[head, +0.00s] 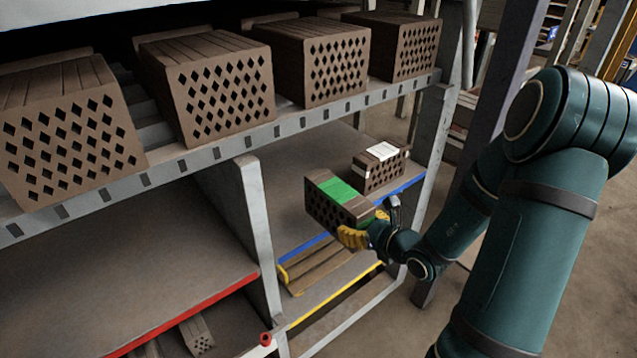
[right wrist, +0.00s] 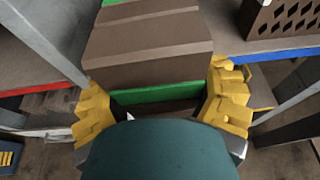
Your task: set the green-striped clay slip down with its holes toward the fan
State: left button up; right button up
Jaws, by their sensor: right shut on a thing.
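The green-striped clay slip (head: 322,204) is a brown brick with a green band over its top. My right gripper (head: 362,232), with yellow fingers, is shut on its near right end. In the head view its face with diamond holes points down and left, toward the front. In the right wrist view the slip (right wrist: 150,55) sits between the yellow fingers of the right gripper (right wrist: 160,92), and no holes show there. The slip is over the blue-edged shelf (head: 290,180); I cannot tell whether it touches it. No fan is in view. My left gripper is not in view.
A white-striped brick (head: 367,178) stands on the blue-edged shelf, just behind the slip. Several large perforated blocks (head: 215,92) line the upper shelf. A post (head: 258,235) divides the blue-edged bay from the bare red-edged shelf (head: 110,285). Plain slats (head: 318,265) lie below, by a yellow edge.

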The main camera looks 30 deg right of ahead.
aim_at(313, 197)
jog(key=w, duration=0.5)
jog(key=w+a+b, duration=0.1)
jog(key=w, duration=1.1)
jog(key=shift+w+a+f, duration=0.1)
jog(key=shift+w+a, duration=0.1)
notch_tip(313, 197, down, 3)
jog(key=shift+f+b, duration=0.1)
jog(key=shift+b, duration=0.55)
jog(key=o, duration=1.4)
jog(key=shift+s, duration=0.1)
jog(key=shift+c, duration=0.2)
jog(key=shift+s, duration=0.1)
